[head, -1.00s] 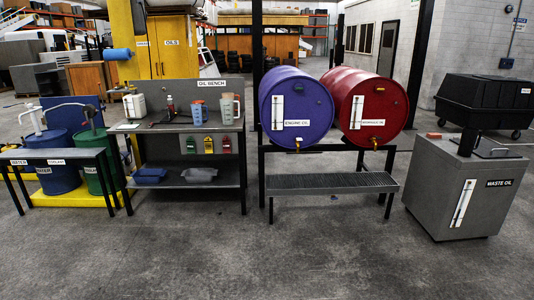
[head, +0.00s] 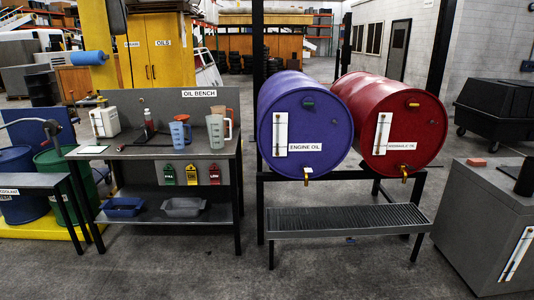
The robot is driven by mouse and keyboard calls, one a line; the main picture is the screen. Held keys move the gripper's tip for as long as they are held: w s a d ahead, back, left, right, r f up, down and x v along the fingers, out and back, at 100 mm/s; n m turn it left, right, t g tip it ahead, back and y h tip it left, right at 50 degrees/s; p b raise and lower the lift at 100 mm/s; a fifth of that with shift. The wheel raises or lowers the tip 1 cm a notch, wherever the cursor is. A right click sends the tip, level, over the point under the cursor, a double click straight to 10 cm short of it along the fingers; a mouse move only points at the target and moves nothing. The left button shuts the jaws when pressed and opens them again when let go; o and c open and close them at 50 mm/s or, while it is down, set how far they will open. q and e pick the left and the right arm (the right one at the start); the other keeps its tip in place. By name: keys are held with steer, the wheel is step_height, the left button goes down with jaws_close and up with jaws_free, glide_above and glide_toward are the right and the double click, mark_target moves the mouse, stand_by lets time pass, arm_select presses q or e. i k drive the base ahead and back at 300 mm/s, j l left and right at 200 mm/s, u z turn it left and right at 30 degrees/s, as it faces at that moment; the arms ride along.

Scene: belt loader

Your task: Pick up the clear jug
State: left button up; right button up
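The clear jug (head: 216,132) is the pale, whitish jug with a handle, standing upright at the right end of the top of the oil bench (head: 150,152). A blue jug (head: 179,133) stands to its left, a short gap apart. An orange-brown item, perhaps a funnel, shows just behind the clear jug. Neither of my grippers is in the head view.
A white container (head: 105,121) and a dark bottle (head: 149,122) stand further left on the bench. Blue (head: 123,206) and grey trays sit on its lower shelf. The purple engine oil drum (head: 303,125) is close on the right. The floor in front is clear.

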mark_target(215, 122)
steer(key=i, duration=3.3)
